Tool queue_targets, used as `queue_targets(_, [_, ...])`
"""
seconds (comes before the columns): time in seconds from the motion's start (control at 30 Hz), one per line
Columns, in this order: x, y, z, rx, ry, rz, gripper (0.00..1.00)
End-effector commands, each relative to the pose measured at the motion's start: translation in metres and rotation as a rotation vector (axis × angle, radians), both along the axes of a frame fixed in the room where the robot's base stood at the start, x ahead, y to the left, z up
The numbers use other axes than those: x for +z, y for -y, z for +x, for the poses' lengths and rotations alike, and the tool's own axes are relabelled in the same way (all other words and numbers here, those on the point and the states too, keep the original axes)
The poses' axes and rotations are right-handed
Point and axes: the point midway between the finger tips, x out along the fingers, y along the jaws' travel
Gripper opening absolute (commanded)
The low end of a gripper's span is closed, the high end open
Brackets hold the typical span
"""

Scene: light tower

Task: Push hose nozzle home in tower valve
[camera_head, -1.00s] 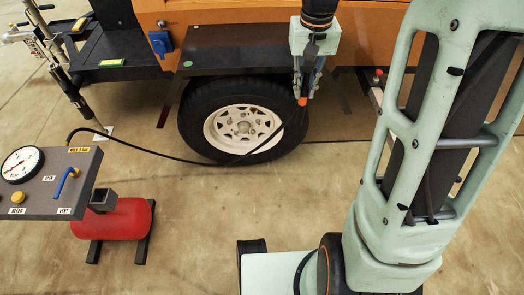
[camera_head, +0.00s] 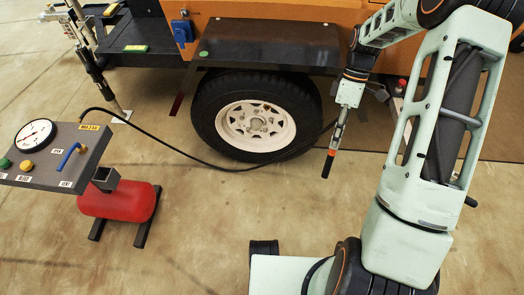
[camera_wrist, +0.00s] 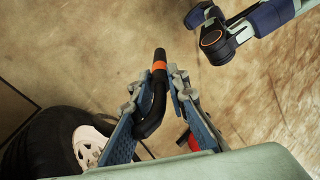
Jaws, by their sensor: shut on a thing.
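My gripper (camera_wrist: 157,88) is shut on the hose nozzle (camera_wrist: 159,70), a dark curved piece with an orange band and a black tip. In the head view the nozzle (camera_head: 329,158) hangs tip down and slightly tilted, in free space just right of the trailer wheel. My gripper (camera_head: 340,126) is above it. The black hose (camera_head: 215,166) runs from the nozzle past the wheel to the gauge panel on the left. I cannot make out the tower valve in either view.
The orange trailer (camera_head: 270,10) with its black fender (camera_head: 265,45) and white-rimmed wheel (camera_head: 255,125) stands behind. A gauge panel (camera_head: 50,165) and red tank (camera_head: 118,204) stand at left. The concrete floor between the tank and my base is clear.

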Motion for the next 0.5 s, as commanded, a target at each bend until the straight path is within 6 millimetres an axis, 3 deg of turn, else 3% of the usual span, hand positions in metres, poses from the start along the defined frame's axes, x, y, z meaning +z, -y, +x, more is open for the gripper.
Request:
queue_targets(0.03, [-0.013, -0.001, 0.003, 0.113, -0.041, 0.009, 0.0])
queue_targets(0.2, [-0.039, 0.003, 0.015, 0.593, -0.209, -0.011, 0.0])
queue_targets(0.5, [-0.067, -0.006, 0.043, 1.354, -0.457, -0.21, 0.0])
